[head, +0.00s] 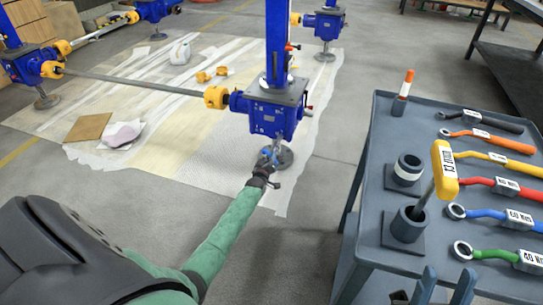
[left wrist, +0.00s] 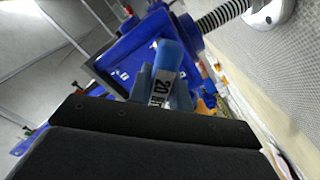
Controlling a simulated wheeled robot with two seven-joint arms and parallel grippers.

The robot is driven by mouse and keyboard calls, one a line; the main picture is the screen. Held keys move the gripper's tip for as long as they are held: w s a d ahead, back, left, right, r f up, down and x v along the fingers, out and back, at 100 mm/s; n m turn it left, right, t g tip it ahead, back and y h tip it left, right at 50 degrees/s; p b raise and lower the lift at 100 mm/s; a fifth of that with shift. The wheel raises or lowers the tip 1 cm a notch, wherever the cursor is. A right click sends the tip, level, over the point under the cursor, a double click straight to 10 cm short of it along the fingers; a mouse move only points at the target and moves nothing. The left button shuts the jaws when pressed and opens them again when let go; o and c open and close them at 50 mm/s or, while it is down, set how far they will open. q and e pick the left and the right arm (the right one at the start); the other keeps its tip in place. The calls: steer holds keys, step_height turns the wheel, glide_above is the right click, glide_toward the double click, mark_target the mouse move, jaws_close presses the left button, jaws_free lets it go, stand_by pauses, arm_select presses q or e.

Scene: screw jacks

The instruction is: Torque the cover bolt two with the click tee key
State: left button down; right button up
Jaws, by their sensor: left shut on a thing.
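My left gripper (head: 268,165) is below the blue jack gearbox (head: 268,112), close to its underside. It is shut on a blue tool handle, whose white label reading "20" shows between the fingers in the left wrist view (left wrist: 162,85). The tool's working end is hidden, so I cannot tell whether it touches a bolt. No cover bolt can be made out or numbered. A yellow tee handle marked "13 mm" (head: 444,168) stands upright in a dark holder (head: 408,226) on the cart. My right gripper (head: 448,272) shows only its fingertips at the bottom edge, spread apart and empty.
Shafts (head: 140,82) link the jack to others. A cardboard piece (head: 88,127) and a cloth (head: 122,134) lie on the floor sheet.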

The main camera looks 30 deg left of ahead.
stand_by(0.3)
arm_select(q)
steer(key=shift+s+d+r+p, duration=0.15)
steer(key=shift+s+p, duration=0.25)
steer(key=shift+s, duration=0.1)
steer(key=p+v, duration=0.2)
steer(key=v, duration=0.2)
steer(key=shift+s, duration=0.1)
